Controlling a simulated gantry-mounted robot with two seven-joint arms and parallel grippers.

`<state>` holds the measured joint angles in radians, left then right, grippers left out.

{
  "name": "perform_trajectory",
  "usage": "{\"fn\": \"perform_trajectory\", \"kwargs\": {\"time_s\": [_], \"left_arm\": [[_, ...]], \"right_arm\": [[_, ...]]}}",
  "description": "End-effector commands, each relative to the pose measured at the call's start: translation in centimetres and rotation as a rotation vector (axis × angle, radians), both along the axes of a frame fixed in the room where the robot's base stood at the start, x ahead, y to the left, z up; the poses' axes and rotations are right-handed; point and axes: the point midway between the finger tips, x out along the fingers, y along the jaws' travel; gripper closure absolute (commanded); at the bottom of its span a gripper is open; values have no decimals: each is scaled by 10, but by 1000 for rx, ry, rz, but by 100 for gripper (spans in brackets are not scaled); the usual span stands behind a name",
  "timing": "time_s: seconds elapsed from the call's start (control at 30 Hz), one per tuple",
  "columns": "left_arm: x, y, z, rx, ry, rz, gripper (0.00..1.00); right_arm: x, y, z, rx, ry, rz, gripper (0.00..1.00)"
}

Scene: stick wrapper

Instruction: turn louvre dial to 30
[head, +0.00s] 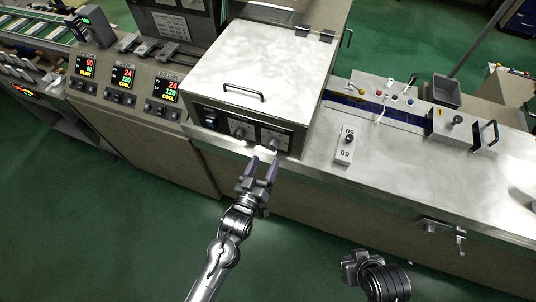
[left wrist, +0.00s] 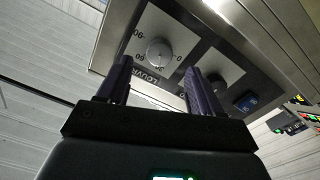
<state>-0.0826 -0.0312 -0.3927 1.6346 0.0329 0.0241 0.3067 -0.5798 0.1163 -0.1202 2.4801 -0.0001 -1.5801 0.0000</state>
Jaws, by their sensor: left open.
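The louvre dial (head: 273,141) is the right one of two round knobs on the front panel of the steel box (head: 262,62). In the left wrist view the louvre dial (left wrist: 159,52) is a silver knob on a pale plate with printed numbers, partly legible. Its exact setting is hard to read. My left gripper (head: 263,164) is open and empty just in front of the panel, below the knobs. In the left wrist view its dark fingers (left wrist: 158,70) stand to either side of the dial, apparently short of it.
A second knob (head: 241,131) and a blue switch (head: 210,118) sit left of the dial. The box has a black lid handle (head: 243,91). A small white labelled block (head: 344,148) stands on the steel counter (head: 400,175) to the right. Lit displays (head: 166,89) are at left.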

Motion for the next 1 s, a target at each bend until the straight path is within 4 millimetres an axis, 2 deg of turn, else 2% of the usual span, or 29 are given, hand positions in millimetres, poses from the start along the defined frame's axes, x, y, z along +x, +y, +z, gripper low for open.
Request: {"fn": "perform_trajectory", "kwargs": {"time_s": [0.1,0.33,0.5,0.87,1.0], "left_arm": [[-20,7,-2,0,1,0,35],[-43,16,-2,0,0,0,35],[-49,18,-1,0,0,0,35],[-49,18,-1,0,-1,0,35],[-54,18,-7,0,11,0,35]], "right_arm": [[0,0,-2,-1,0,1,100],[0,-1,-4,-5,0,4,100],[0,-2,-4,-7,0,4,100],[0,-2,-4,-7,0,4,100],[0,-1,-4,-5,0,3,100]]}}
